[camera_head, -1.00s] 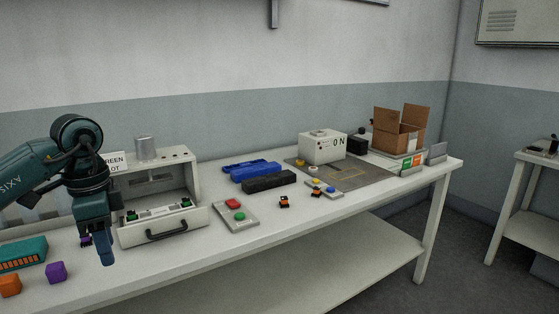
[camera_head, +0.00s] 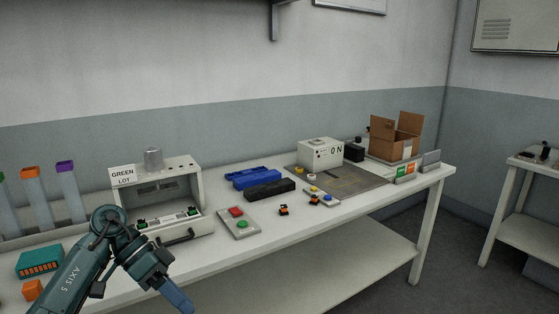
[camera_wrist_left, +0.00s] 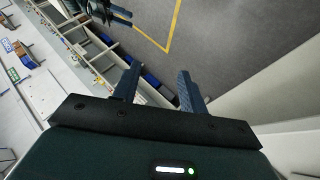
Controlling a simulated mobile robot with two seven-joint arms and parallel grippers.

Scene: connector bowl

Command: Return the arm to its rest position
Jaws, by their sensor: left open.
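My left arm comes in from the lower left in the head view. Its gripper (camera_head: 176,296) hangs in front of the table's front edge, pointing down to the right. The left wrist view shows its two blue fingers (camera_wrist_left: 158,88) spread apart with nothing between them. Beyond the fingers are the grey floor and a yellow floor line.
The white table (camera_head: 300,222) holds a machine with an open drawer (camera_head: 183,232), a plate with red and green buttons (camera_head: 239,223), blue (camera_head: 250,176) and black (camera_head: 269,189) trays, a cardboard box (camera_head: 391,141) and an orange cube (camera_head: 33,290). Tubes (camera_head: 37,207) stand at the left.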

